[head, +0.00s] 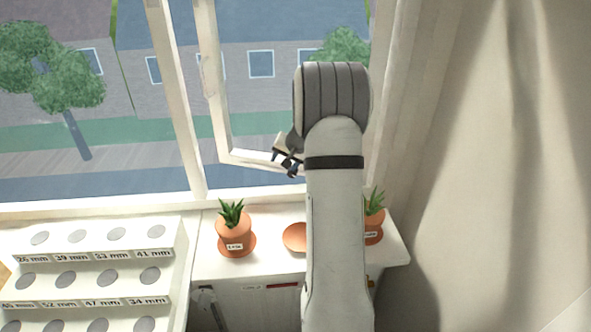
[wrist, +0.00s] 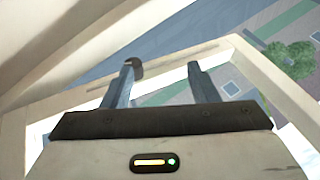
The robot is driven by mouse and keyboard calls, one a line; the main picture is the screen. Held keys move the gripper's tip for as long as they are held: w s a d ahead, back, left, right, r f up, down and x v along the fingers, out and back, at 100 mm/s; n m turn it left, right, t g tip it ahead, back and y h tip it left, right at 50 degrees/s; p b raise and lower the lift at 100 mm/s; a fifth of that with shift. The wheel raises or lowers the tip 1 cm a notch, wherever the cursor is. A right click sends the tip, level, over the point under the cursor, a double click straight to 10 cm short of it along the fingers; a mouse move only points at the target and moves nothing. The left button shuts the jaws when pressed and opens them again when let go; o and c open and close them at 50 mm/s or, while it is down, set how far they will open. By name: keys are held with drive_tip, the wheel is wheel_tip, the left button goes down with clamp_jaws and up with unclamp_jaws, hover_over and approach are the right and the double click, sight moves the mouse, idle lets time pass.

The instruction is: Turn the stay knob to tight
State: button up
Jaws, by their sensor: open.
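The open window sash (head: 222,120) stands outward behind the sill; its frame also shows in the wrist view (wrist: 255,62). My gripper (head: 282,164) is at the sash's lower rail, partly hidden by my arm. In the wrist view my gripper (wrist: 161,67) is open, with its two fingers apart and nothing clearly between them. A small dark rounded piece (wrist: 135,66), which may be the stay knob, shows at the left fingertip. I cannot tell whether the finger touches it, or how the knob is turned. In the head view the knob cannot be told from the dark fingers.
Below on the white sill stand a potted plant (head: 234,226) at left, an orange saucer (head: 295,238) and another potted plant (head: 374,218) partly behind my arm. A white stepped rack (head: 85,262) with millimetre labels fills the lower left. A pale curtain (head: 480,150) hangs at right.

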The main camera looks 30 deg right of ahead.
drive_tip(key=shift+m+h, duration=0.4)
drive_tip(key=shift+m, duration=0.4)
drive_tip(key=shift+w+d+f+p, duration=0.4)
drive_tip(key=shift+w+d+f, duration=0.65)
drive_tip(key=shift+f, duration=0.75)
drive_tip(key=shift+w+d+f+p, duration=0.35)
drive_tip(key=shift+w+d+f, duration=0.75)
drive_tip(key=shift+f, duration=0.65)
drive_tip(key=shift+w+d+f+p, duration=0.4)
drive_tip(key=shift+w+d+f, duration=0.35)
drive_tip(key=shift+d+f, duration=0.8)
drive_tip(key=shift+a+f, duration=0.25)
drive_tip(key=shift+c, duration=0.3)
